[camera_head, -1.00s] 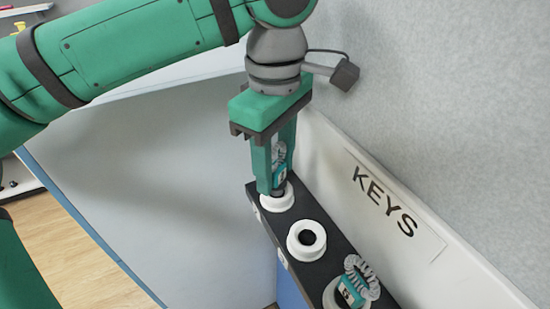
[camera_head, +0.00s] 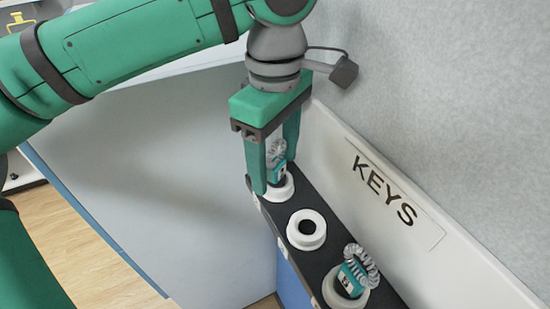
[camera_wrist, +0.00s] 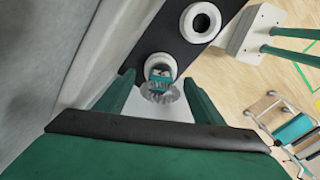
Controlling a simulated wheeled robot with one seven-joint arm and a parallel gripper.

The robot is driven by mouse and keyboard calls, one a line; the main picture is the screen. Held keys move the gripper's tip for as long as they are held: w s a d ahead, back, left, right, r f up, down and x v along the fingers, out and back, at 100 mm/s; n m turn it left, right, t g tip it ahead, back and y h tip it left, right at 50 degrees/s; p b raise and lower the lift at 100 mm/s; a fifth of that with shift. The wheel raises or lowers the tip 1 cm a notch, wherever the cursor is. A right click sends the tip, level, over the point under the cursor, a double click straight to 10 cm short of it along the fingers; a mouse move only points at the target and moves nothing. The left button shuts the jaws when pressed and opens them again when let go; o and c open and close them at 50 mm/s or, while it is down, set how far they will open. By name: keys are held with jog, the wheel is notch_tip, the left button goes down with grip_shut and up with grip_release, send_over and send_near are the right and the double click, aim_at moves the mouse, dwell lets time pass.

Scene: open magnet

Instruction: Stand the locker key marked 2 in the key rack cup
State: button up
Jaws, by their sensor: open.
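A teal locker key (camera_head: 278,172) with a grey coiled cord stands in the far white cup (camera_head: 280,192) of the black key rack (camera_head: 318,258). Its mark is too small to read. My gripper (camera_head: 275,174) is open, with one finger on each side of this key. The wrist view shows the key (camera_wrist: 160,74) in its cup (camera_wrist: 160,59), between the spread fingers and apart from them. The middle cup (camera_head: 306,230) is empty. Another teal key (camera_head: 351,280) with a coiled cord stands tilted in the nearest cup (camera_head: 333,291); its mark is unclear.
A white wall panel with a KEYS sign (camera_head: 385,190) runs close along the rack's right side. A large pale surface (camera_head: 170,190) lies left of the rack. The wrist view shows a trolley (camera_wrist: 290,125) on the wooden floor.

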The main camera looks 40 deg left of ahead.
notch_tip(320, 180, up, 10)
jog(key=shift+r, duration=0.45)
jog(key=shift+s, duration=0.15)
dwell(0.6)
